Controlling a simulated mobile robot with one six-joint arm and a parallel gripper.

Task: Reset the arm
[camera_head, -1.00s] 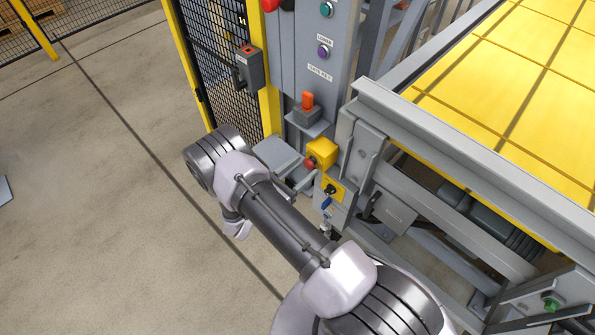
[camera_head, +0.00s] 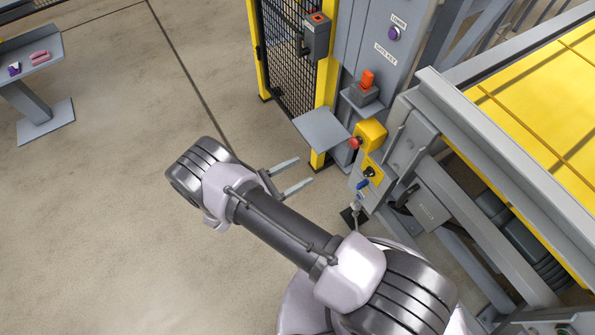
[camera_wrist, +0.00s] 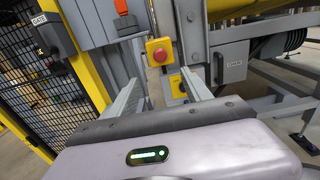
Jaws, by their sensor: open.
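My arm stretches across the lower middle of the head view. My gripper (camera_head: 306,171) is open and empty, its two fingers pointing right, toward the lifter's control post. In the wrist view my gripper (camera_wrist: 160,78) shows both fingers apart with nothing between them. Beyond them is a yellow box (camera_head: 372,133) with a red button (camera_head: 355,143); the red button also shows in the wrist view (camera_wrist: 160,55). The fingers look apart from the box in the head view. A yellow switch plate (camera_head: 370,172) with a black knob sits below it.
A grey shelf (camera_head: 320,130) juts out near my gripper. An orange key switch (camera_head: 367,80) is above it. A mesh gate (camera_head: 290,40) stands behind, and the yellow-topped lifter (camera_head: 540,90) is right. A grey stand (camera_head: 40,65) is far left. Open floor lies between.

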